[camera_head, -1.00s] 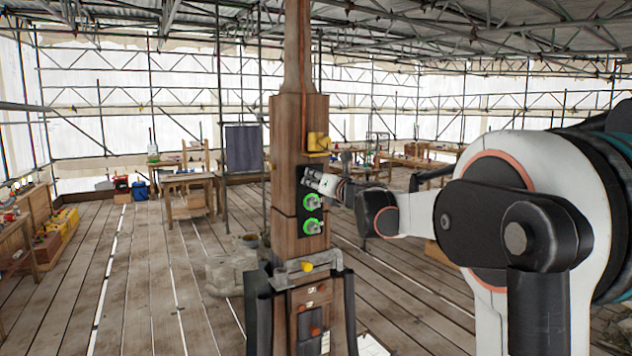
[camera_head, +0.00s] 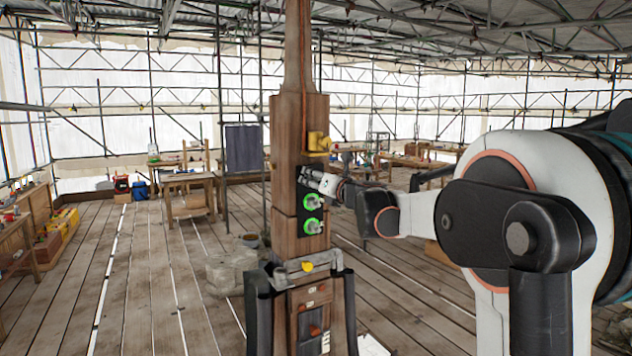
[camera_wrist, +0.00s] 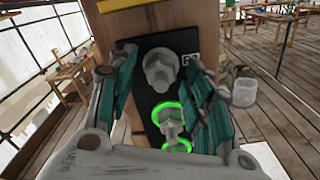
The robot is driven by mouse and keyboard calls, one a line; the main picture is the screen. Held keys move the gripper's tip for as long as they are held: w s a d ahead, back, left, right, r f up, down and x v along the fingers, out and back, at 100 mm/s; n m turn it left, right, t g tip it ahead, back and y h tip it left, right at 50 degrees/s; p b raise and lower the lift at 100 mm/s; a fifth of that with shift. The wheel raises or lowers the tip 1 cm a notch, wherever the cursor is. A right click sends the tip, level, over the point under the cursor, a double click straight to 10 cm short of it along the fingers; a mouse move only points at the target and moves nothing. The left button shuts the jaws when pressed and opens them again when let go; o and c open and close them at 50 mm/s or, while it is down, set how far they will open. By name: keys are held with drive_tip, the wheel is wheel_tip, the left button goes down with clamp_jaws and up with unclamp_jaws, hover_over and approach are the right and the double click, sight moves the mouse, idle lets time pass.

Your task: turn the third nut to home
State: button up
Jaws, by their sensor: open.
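A wooden spire post (camera_head: 287,140) carries a dark panel with nuts in a column. Two nuts with green rings, the middle nut (camera_head: 313,201) and the lower nut (camera_head: 313,226), show below my gripper (camera_head: 318,179). In the wrist view the uppermost nut (camera_wrist: 160,71) is plain grey with no green ring. The green-ringed middle nut (camera_wrist: 171,120) lies below it, and the lower one (camera_wrist: 176,146) is partly hidden by my gripper body. My gripper is open, its teal-padded fingers on either side of the uppermost nut with visible gaps. Contact cannot be told.
A yellow block (camera_head: 318,142) sits on the post just above the panel. A metal clamp with a yellow knob (camera_head: 307,266) crosses the post below. Workbenches (camera_head: 190,186) stand behind, and a grey bucket (camera_wrist: 244,92) is on the floor.

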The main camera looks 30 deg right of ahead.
drive_tip(key=s, duration=1.2)
drive_tip(key=shift+d, duration=0.2)
